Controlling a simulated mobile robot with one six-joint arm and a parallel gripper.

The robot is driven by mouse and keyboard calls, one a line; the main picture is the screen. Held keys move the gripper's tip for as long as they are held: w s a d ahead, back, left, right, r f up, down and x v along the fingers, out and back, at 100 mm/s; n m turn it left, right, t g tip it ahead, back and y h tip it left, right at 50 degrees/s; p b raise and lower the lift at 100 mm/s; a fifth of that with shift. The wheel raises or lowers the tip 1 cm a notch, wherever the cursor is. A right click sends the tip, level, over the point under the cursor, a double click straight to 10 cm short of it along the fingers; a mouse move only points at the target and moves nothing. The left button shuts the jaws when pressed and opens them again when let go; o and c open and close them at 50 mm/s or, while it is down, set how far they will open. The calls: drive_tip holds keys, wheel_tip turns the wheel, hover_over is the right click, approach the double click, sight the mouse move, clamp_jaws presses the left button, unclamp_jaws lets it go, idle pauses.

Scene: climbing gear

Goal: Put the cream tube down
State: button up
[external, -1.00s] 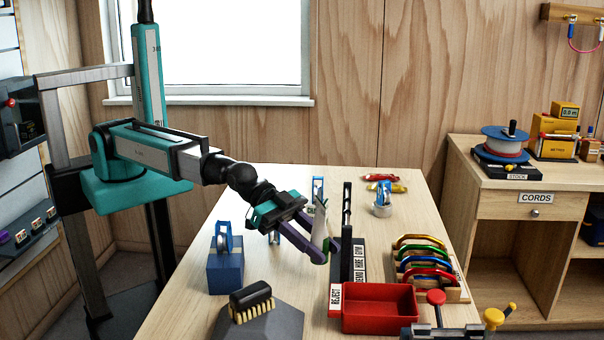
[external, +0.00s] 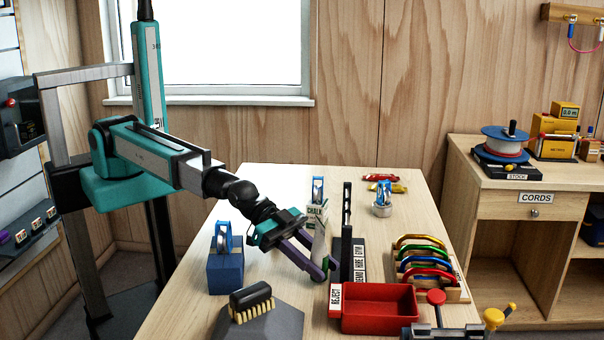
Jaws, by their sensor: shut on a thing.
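The cream tube (external: 319,243) stands roughly upright between the fingers of my gripper (external: 323,272), in the middle of the bench. My gripper is shut on it, reaching in from the left and pointing down to the right. The fingers hide the tube's lower part, so I cannot tell whether it touches the bench top.
Right of the tube is a black rack (external: 346,262) with labelled slots and a tall post. A red tray (external: 380,308) lies in front, carabiners (external: 428,262) to the right. A blue block (external: 226,270) and a brush (external: 251,300) are at left.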

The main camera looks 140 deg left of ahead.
drive_tip(key=shift+f, duration=0.35)
drive_tip(key=shift+f, duration=0.2)
drive_tip(key=o, duration=1.1)
drive_tip(key=shift+s+r, duration=0.1)
drive_tip(key=shift+r, duration=0.15)
drive_tip(key=shift+b+v, duration=0.45)
drive_tip(key=shift+v, duration=0.9)
drive_tip(key=shift+b+v, duration=0.6)
drive_tip(key=shift+v, duration=1.75)
drive_tip(key=shift+c, duration=0.5)
